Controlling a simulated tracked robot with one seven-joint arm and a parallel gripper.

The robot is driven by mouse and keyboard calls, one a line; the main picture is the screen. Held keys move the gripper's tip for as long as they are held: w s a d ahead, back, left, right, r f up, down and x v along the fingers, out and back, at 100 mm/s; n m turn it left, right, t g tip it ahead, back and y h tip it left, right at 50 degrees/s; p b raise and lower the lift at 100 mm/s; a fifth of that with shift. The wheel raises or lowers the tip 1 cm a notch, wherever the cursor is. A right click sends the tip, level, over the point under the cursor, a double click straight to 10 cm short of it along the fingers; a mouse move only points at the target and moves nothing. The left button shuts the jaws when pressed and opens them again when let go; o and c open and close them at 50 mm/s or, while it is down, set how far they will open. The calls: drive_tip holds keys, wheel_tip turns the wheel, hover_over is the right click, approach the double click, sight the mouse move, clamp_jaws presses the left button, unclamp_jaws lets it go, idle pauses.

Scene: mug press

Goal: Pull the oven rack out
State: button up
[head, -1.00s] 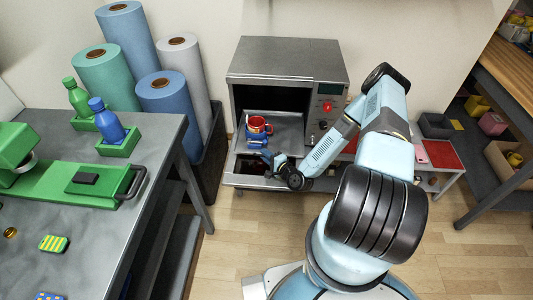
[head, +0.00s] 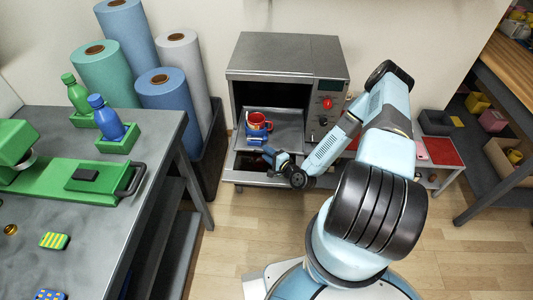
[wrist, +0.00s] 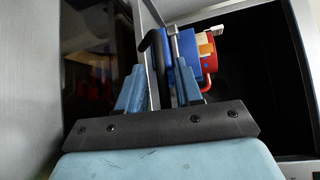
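The oven (head: 287,60) stands against the wall with its front open. The oven rack (head: 289,128) is a grey sheet at the opening, its front edge reaching out toward me. A red mug (head: 257,121) stands on it with blue pieces beside it; mug (wrist: 207,62) and blue piece (wrist: 184,48) also show in the wrist view. My gripper (head: 268,153) is at the rack's front edge. In the wrist view its two blue fingers (wrist: 160,66) stand apart, with a black bent bar (wrist: 161,50) between them and a gap visible. Contact with the bar is unclear.
The dark glass oven door (head: 252,164) hangs low under the rack. A workbench (head: 150,150) with a green press is at the left, and tall rolls (head: 165,92) stand behind it. A low shelf (head: 440,155) is right of the oven.

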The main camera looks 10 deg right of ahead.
drive_tip(key=v, duration=1.2)
drive_tip(key=shift+s+d+f, duration=0.1)
drive_tip(key=shift+s, duration=0.15)
